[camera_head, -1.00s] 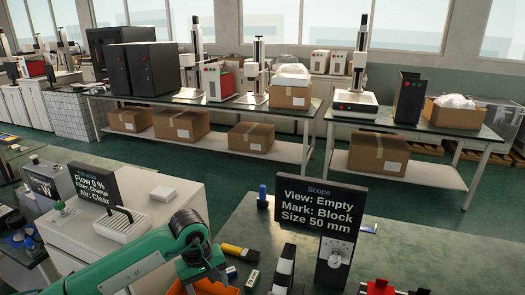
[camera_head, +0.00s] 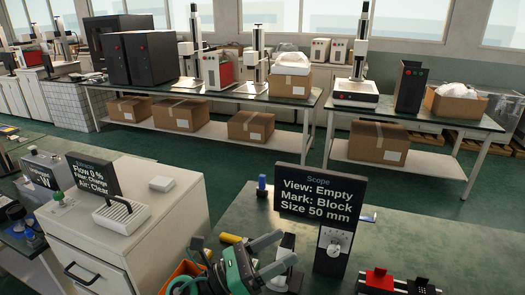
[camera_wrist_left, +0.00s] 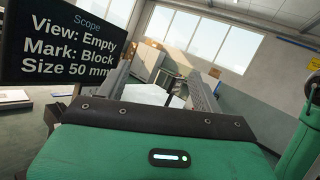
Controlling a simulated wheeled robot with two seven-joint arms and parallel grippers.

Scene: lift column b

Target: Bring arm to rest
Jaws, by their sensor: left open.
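My left gripper (camera_head: 288,248) is green with two dark grey fingers and shows at the bottom centre of the head view. Its fingers are apart and point right, near the base of the Scope sign. In the left wrist view the gripper (camera_wrist_left: 163,82) is open, with nothing held between its fingers. The green arm behind it mostly drops out of the head view's bottom edge. My right gripper does not show.
The Scope sign (camera_head: 318,198) stands close beside my left gripper on the dark green bench (camera_head: 440,250). An orange bin (camera_head: 183,272) lies just left of the gripper. A white cabinet (camera_head: 150,235) stands further left. Red and black blocks (camera_head: 380,280) sit at the right.

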